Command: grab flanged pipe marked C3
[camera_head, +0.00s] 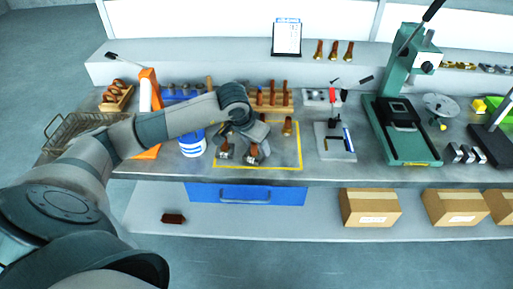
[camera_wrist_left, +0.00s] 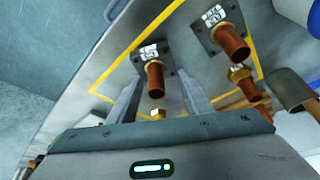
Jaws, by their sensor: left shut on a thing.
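Several copper flanged pipes with square grey flange plates are at the workbench's yellow-outlined area. In the left wrist view one pipe (camera_wrist_left: 155,78) stands between the fingers of my left gripper (camera_wrist_left: 160,95), which is shut on it. Its flange carries a white label that I cannot read surely. A second labelled pipe (camera_wrist_left: 231,42) is beyond to the right, and a third (camera_wrist_left: 246,84) lies nearer on the right. In the head view my left gripper (camera_head: 252,149) points down over the yellow outline, partly hiding the pipes; one pipe (camera_head: 224,151) is left of it. My right gripper is not in view.
A blue-and-white tub (camera_head: 192,143) stands left of the yellow outline (camera_head: 300,150). A wooden rack (camera_head: 283,107) with copper pieces is behind it. A wire basket (camera_head: 58,135) is at far left, a green press (camera_head: 405,140) at right. Another copper piece (camera_head: 287,126) stands inside the outline.

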